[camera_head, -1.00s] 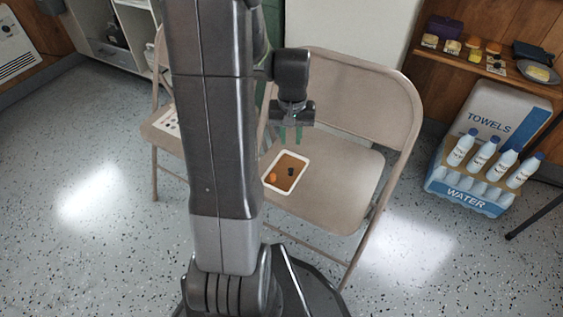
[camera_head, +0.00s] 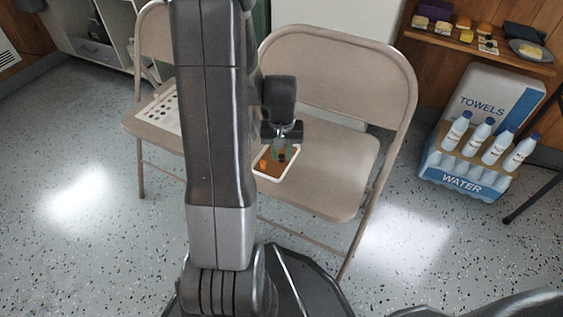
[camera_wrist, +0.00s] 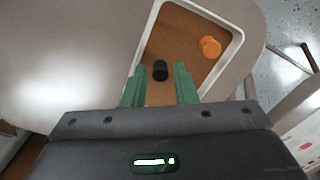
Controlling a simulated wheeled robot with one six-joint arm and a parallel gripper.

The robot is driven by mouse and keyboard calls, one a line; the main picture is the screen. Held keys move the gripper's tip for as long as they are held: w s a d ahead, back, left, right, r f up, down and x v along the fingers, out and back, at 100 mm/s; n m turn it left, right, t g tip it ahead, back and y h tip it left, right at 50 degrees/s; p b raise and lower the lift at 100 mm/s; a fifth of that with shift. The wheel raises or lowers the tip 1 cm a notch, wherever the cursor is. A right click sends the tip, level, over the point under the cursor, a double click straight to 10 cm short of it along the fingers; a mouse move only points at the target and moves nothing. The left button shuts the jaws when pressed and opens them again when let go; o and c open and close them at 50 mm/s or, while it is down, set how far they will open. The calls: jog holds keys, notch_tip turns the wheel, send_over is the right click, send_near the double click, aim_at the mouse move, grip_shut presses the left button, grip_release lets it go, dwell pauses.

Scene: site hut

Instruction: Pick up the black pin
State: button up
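The black pin (camera_wrist: 160,70) stands in a shallow white-rimmed tray (camera_wrist: 236,50) with a brown floor. My gripper (camera_wrist: 159,84) is open, its two green fingers on either side of the pin with a gap at each side. In the head view my gripper (camera_head: 279,152) is low over the tray (camera_head: 291,166), and the black pin (camera_head: 282,157) shows small and partly hidden between the fingers. An orange pin (camera_wrist: 210,47) is in the same tray, to the right of the black pin in the wrist view; it also shows in the head view (camera_head: 263,164).
The tray lies on the seat of a beige folding chair (camera_head: 335,165). A second chair at left holds a white board with dark spots (camera_head: 160,112). A water bottle pack (camera_head: 465,172) stands on the floor at right, below a wooden shelf (camera_head: 480,50).

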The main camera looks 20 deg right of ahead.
jog(key=shift+f, duration=0.55)
grip_shut()
jog(key=shift+r, duration=0.2)
